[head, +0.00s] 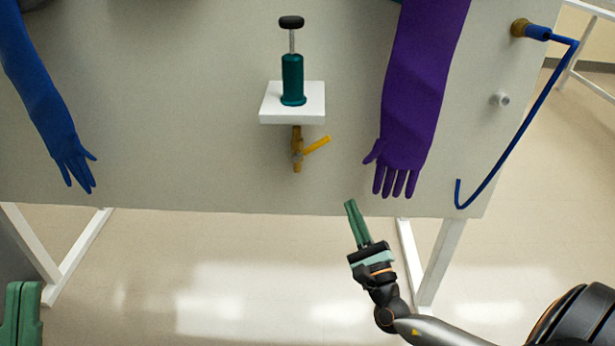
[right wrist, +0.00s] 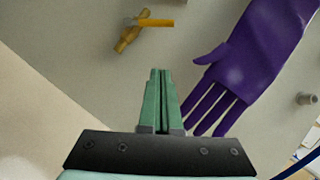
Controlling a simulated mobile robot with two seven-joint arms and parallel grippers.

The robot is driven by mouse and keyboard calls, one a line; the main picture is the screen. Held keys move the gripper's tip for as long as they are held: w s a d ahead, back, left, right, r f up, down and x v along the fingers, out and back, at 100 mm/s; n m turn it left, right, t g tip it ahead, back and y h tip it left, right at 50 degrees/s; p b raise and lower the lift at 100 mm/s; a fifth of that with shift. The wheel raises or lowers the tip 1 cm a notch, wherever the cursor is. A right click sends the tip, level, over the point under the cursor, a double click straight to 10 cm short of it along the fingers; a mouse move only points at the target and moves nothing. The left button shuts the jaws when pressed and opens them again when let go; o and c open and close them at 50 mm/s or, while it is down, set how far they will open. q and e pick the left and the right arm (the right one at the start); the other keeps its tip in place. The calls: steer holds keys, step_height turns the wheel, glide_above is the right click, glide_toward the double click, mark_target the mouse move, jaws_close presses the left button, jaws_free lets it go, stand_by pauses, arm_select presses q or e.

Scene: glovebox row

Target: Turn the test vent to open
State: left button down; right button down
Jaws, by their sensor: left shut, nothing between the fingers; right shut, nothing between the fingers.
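The test vent is a small brass valve (head: 297,150) with a yellow lever (head: 317,145), on the grey panel below a white shelf. In the head view the lever points right and slightly up, at an angle to the valve's upright body. The valve (right wrist: 126,40) and its lever (right wrist: 154,22) also show in the right wrist view, ahead of the fingers. My right gripper (head: 350,203) is shut and empty, below and to the right of the valve, apart from it. Its fingertips show in the right wrist view (right wrist: 160,72). My left gripper (head: 24,285) is shut at the lower left edge.
A teal hand pump (head: 292,80) stands on the white shelf (head: 310,112) above the valve. A purple glove (head: 412,95) hangs close right of the valve, a blue glove (head: 45,105) far left. A blue hose (head: 522,120) hangs at right. Open floor lies below the panel.

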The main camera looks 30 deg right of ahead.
steer(key=n, duration=0.1)
glide_toward(311, 149)
steer(key=shift+w+d+r, duration=0.8)
steer(key=shift+w+d, duration=1.3)
steer(key=shift+w, duration=0.75)
arm_select(q)
steer(key=shift+s+a+r+m+h, duration=0.1)
steer(key=shift+s+r+m+h, duration=0.4)
steer(key=shift+r+m+h, duration=0.4)
arm_select(e)
steer(key=shift+y, duration=0.4)
arm_select(q)
steer(key=shift+w+a+r+n+p, duration=0.1)
steer(key=shift+n+p, duration=0.2)
steer(key=shift+p, duration=0.25)
arm_select(e)
steer(key=shift+r+n, duration=0.15)
steer(key=shift+n, duration=0.15)
